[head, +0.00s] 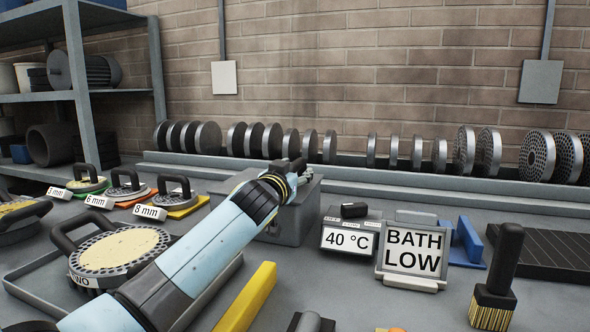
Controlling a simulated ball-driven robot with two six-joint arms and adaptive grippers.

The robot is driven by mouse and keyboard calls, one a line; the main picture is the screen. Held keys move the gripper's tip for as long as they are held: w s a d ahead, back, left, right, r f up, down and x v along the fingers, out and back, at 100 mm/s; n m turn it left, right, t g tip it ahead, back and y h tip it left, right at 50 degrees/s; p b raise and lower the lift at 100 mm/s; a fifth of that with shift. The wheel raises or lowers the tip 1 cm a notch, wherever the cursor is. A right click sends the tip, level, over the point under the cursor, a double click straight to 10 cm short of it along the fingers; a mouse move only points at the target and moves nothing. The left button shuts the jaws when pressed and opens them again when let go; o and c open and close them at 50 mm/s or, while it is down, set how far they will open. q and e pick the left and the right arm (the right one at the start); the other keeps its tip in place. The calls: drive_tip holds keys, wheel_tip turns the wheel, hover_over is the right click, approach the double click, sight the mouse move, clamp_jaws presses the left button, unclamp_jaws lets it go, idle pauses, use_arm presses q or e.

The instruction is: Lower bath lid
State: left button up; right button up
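A grey metal box (298,222), which looks like the bath, stands on the bench at the middle, left of the sign reading "BATH LOW" (415,249). My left arm reaches over from the lower left and covers much of the box's left side and top. My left gripper (291,169) is at the box's upper edge. Its fingertips are small and partly hidden by my wrist, so I cannot tell if they touch the lid. I cannot make out the lid's position behind my arm. My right gripper is not in view.
A 40 °C display (350,238) stands right of the box. A brush (497,280), a blue bracket (468,242) and a black ribbed block (545,248) are further right. Handled dies (122,250) stand at left. A yellow bar (247,298) lies in front. Several discs line the back rack.

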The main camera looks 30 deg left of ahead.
use_arm(q)
drive_tip(key=shift+a, duration=0.25)
drive_tip(key=shift+s+r, duration=0.1)
drive_tip(key=shift+s, duration=0.05)
drive_tip(key=v, duration=1.1)
drive_tip(key=shift+s, duration=0.4)
